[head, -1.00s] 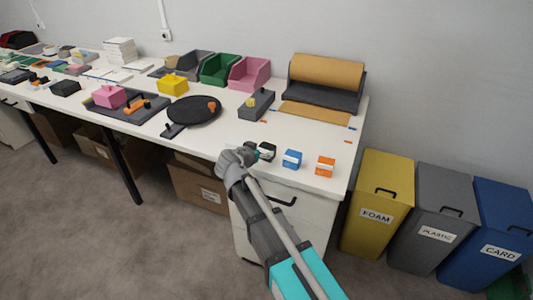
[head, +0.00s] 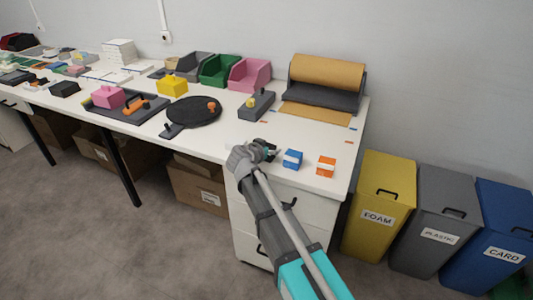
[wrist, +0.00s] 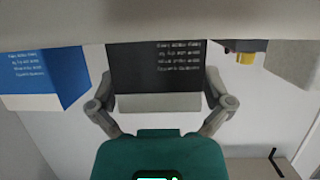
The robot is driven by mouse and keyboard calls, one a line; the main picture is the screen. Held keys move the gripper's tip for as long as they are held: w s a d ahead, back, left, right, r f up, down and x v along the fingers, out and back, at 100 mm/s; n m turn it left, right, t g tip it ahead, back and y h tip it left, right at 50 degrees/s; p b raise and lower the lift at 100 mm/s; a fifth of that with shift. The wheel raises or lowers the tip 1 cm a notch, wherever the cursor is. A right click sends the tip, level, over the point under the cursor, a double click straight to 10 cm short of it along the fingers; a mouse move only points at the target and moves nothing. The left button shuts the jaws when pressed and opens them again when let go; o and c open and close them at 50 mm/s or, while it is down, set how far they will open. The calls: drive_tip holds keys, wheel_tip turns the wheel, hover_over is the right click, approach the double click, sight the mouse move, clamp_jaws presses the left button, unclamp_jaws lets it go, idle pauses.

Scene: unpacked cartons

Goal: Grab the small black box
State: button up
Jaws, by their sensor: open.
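The small black box (wrist: 156,60) has pale lettering and a light band. In the wrist view it stands straight in front of my gripper (wrist: 159,88), between the two spread fingers. I cannot tell whether either finger touches it. In the head view my gripper (head: 264,150) is at the table's front edge and hides most of the box. The jaws are open.
A blue box (head: 292,159) stands close to the right of my gripper in the head view; it also shows in the wrist view (wrist: 45,75). An orange box (head: 326,166) stands further right.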

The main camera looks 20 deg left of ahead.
idle(0.3)
drive_tip(key=c, duration=0.8)
drive_tip(key=shift+r, duration=0.1)
wheel_tip(320, 180, up, 3)
drive_tip(key=p, duration=0.3)
drive_tip(key=d+r+p+v, duration=0.1)
drive_tip(key=p+v, duration=0.4)
drive_tip(key=v, duration=0.3)
drive_tip(key=w+d+r+p+v, duration=0.1)
drive_tip(key=r+p+v, duration=0.1)
drive_tip(key=p+v, duration=0.3)
drive_tip(key=shift+d+v, duration=0.25)
drive_tip(key=shift+v, duration=1.55)
drive_tip(key=shift+d+r, duration=0.1)
drive_tip(key=shift+r, duration=0.05)
